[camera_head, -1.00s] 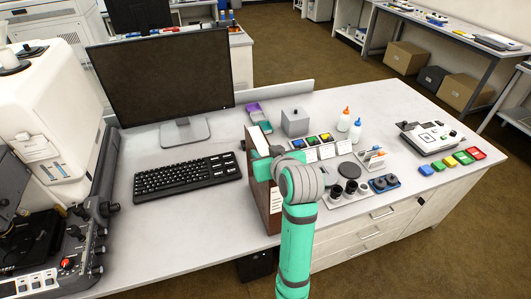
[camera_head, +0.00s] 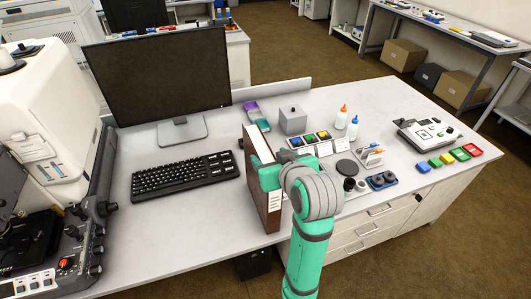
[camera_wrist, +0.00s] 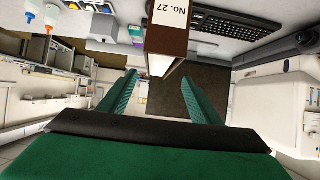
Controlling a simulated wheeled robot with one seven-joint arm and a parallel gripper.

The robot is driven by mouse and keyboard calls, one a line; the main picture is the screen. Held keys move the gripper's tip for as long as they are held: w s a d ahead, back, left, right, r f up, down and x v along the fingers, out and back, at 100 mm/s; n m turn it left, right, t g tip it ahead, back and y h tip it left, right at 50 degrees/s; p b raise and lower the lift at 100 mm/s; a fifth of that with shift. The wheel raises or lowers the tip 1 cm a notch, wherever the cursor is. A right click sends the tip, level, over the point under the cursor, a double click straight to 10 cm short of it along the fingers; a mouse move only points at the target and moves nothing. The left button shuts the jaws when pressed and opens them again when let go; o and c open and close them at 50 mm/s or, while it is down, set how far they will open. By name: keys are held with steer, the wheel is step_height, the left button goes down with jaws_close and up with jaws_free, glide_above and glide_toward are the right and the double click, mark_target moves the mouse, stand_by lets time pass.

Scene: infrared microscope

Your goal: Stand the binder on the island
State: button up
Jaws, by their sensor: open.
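The brown binder (camera_head: 274,206) with white labels stands upright on the grey island top (camera_head: 215,225), close to its front edge. In the wrist view its spine (camera_wrist: 166,42), with a label reading "No. 27", is at top centre. My gripper (camera_wrist: 159,77) is open; its two green fingers point towards the binder, which appears just beyond and between the fingertips. I cannot tell whether a finger touches it. In the head view my green and grey arm comes in from the front right of the binder and hides part of the gripper.
A black keyboard (camera_head: 185,176) and monitor (camera_head: 160,75) are left of the binder. A grey box (camera_head: 292,121), bottles (camera_head: 341,117), colored blocks, dark jars and a dark disc (camera_head: 347,168) crowd its right. A white microscope (camera_head: 45,120) fills the far left. Island top before the keyboard is clear.

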steer(key=v, duration=0.4)
steer(key=shift+s+d+r, duration=0.1)
steer(key=shift+s+r, duration=0.1)
steer(key=shift+s, duration=0.15)
